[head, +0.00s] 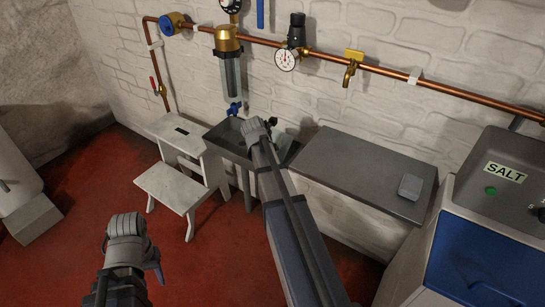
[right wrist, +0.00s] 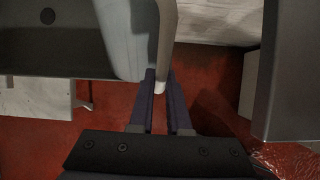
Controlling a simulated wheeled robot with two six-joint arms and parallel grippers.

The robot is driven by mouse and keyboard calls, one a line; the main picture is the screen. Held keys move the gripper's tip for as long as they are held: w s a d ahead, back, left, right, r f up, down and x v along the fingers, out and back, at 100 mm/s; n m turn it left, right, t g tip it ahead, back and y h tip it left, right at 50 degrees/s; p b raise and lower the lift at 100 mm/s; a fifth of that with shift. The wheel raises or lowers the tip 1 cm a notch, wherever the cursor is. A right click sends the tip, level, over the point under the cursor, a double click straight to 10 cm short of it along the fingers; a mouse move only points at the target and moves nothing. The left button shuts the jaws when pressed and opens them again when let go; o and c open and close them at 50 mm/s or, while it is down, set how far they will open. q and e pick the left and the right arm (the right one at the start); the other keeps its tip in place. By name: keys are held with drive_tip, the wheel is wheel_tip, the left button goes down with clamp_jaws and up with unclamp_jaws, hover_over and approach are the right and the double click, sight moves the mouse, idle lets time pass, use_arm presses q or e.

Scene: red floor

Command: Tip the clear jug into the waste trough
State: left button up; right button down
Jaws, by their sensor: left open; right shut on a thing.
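The clear jug (right wrist: 126,38) shows in the right wrist view, a pale see-through wall with its handle (right wrist: 167,38) between my right fingers. My right gripper (right wrist: 161,85) is shut on that handle. The dark grey waste trough (right wrist: 62,64), with a round drain hole, lies left of and partly behind the jug. In the head view the trough (head: 222,140) stands against the wall, and my right gripper (head: 262,128) is over it. My right arm hides most of the jug there, and I cannot tell how far it tilts. My left gripper (head: 130,228) is open and empty, low above the floor.
A white step stool (head: 172,186) stands left of the trough. A grey worktop (head: 365,170) with a small grey block (head: 410,187) is on the right. Beyond it is a SALT machine (head: 502,170). Copper pipe (head: 330,56) with a filter (head: 230,70) runs above.

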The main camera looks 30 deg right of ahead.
drive_tip(key=shift+f+g+y+p, duration=0.1)
drive_tip(key=shift+g+y+p, duration=0.35)
drive_tip(key=shift+y, duration=0.35)
drive_tip(key=shift+w+d+g+y+p, duration=0.15)
drive_tip(key=shift+g+y+p, duration=0.15)
drive_tip(key=shift+y, duration=0.7)
drive_tip(key=shift+p, duration=0.35)
drive_tip(key=shift+r, duration=0.2)
drive_tip(key=shift+w+d+r+g+y+p, duration=0.15)
drive_tip(key=shift+d+r+g+y+p, duration=0.2)
drive_tip(key=shift+y+p, duration=0.2)
drive_tip(key=shift+w+d+r+g+y+p, duration=0.1)
drive_tip(key=shift+r+g+y+p, duration=0.1)
drive_tip(key=shift+r+y+p, duration=0.35)
drive_tip(key=shift+w+d+r+g+y, duration=0.2)
drive_tip(key=shift+d+r+g+y, duration=0.35)
drive_tip(key=shift+y, duration=0.45)
drive_tip(key=shift+d, duration=0.25)
drive_tip(key=shift+r+y, duration=0.25)
drive_tip(key=shift+y, duration=0.15)
